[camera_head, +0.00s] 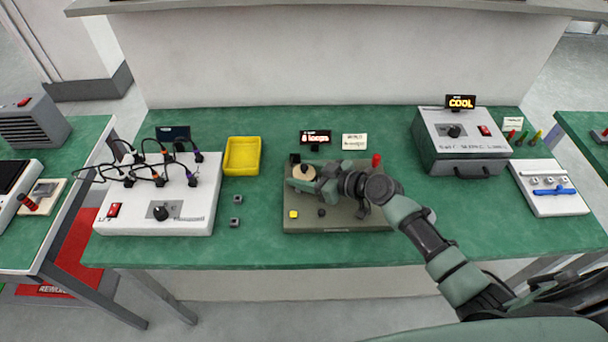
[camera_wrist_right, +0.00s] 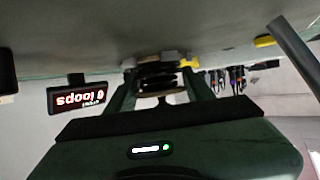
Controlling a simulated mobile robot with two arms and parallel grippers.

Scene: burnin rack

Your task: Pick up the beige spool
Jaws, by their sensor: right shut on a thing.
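The beige spool (camera_head: 304,172) is at the back left of the olive-grey winding fixture (camera_head: 340,226) in the head view. My right gripper (camera_head: 302,182) reaches in from the right, low over the fixture, and is shut on the spool. In the right wrist view the two green fingers (camera_wrist_right: 160,82) stand on either side of a dark and pale piece, mostly shadowed. I cannot tell whether the spool still touches the fixture. My left gripper is not in view.
The fixture has a red-topped lever (camera_head: 376,160), a yellow button (camera_head: 294,214) and a "0 loops" display (camera_head: 315,137) behind it. A yellow bin (camera_head: 242,156) and a white cabled box (camera_head: 157,205) are left. A grey "COOL" oven (camera_head: 462,145) is right. The front-right table is clear.

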